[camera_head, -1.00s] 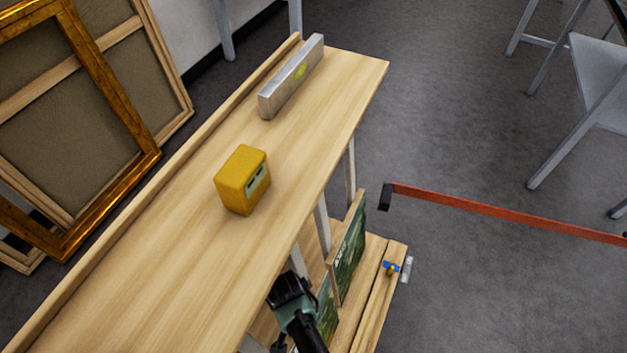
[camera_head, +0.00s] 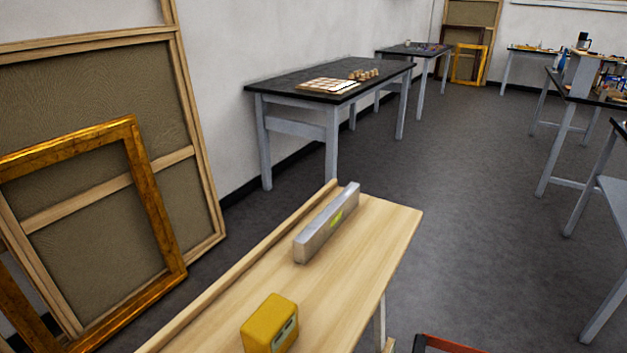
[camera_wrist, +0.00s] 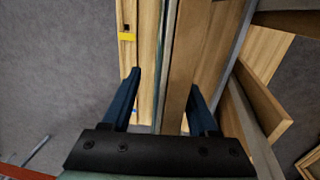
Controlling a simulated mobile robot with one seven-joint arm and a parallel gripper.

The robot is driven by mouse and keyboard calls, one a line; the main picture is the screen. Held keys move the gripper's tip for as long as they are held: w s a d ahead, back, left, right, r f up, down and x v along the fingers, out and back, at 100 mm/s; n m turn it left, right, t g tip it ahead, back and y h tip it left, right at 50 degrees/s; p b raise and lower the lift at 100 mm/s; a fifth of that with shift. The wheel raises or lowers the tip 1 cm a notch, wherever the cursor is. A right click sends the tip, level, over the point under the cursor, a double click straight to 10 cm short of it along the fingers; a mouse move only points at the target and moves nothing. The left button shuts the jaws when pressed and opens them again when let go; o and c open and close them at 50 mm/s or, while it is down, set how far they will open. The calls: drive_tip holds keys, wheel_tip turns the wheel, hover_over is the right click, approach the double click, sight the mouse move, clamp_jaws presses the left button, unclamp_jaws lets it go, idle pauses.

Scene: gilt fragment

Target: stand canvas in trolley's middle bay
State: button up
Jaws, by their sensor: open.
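In the wrist view, my gripper (camera_wrist: 165,80) is open, with one dark blue finger on each side of an upright canvas seen edge-on. The canvas (camera_wrist: 185,60) shows a pale wooden stretcher edge and a thin greenish face to its left. Gaps show between the canvas and the fingers. The trolley's pale wooden lower deck (camera_wrist: 128,65) lies below. I cannot tell which bay the canvas is over.
A gilt frame (camera_head: 155,215) and a large canvas back (camera_head: 90,110) lean at the left. A red bar (camera_head: 450,345) is at the bottom.

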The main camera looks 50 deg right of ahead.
drive_tip(key=r+p, duration=0.1)
drive_tip(key=r, duration=0.3)
drive_tip(key=w+r+p, duration=0.1)
drive_tip(key=r, duration=0.3)
drive_tip(key=r+p, duration=0.1)
drive_tip(key=r, duration=0.3)
drive_tip(key=shift+w+r, duration=0.4)
